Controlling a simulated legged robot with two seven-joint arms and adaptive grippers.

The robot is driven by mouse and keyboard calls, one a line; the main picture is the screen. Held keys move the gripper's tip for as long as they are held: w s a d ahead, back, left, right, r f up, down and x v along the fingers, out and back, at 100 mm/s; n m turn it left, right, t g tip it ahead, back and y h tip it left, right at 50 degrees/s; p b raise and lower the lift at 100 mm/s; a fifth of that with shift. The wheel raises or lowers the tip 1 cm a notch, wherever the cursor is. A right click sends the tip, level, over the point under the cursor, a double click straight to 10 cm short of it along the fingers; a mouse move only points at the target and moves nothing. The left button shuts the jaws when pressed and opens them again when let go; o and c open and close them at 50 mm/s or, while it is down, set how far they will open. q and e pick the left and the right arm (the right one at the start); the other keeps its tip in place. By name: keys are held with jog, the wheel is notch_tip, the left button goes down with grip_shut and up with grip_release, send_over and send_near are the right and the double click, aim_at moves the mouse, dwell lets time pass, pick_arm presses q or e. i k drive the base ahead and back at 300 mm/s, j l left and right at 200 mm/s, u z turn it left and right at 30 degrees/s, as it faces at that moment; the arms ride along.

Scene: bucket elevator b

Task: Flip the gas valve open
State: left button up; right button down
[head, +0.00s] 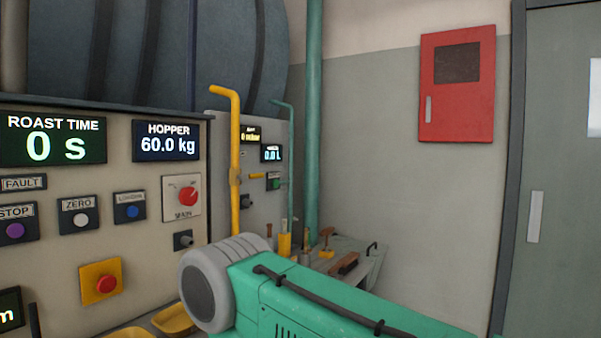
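A yellow pipe (236,140) stands upright in the head view, right of the near control panel, and bends left at its top. Neither of my grippers is in view.
A green housing with a grey ribbed end (210,285) fills the lower middle, below the pipe; I cannot tell whether it is mine. The control panel (100,250) stands at left. Small tools lie on a bench (362,262) behind. A red cabinet (457,110) hangs on the wall.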

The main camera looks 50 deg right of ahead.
aim_at(256, 176)
jog(key=l+z, duration=0.2)
jog(key=l, duration=0.25)
jog(key=i+l+z, duration=0.2)
jog(key=l, duration=0.3)
jog(key=l+z, duration=0.2)
jog(key=l, duration=0.25)
jog(key=i+l+z, duration=0.15)
jog(key=l, duration=0.3)
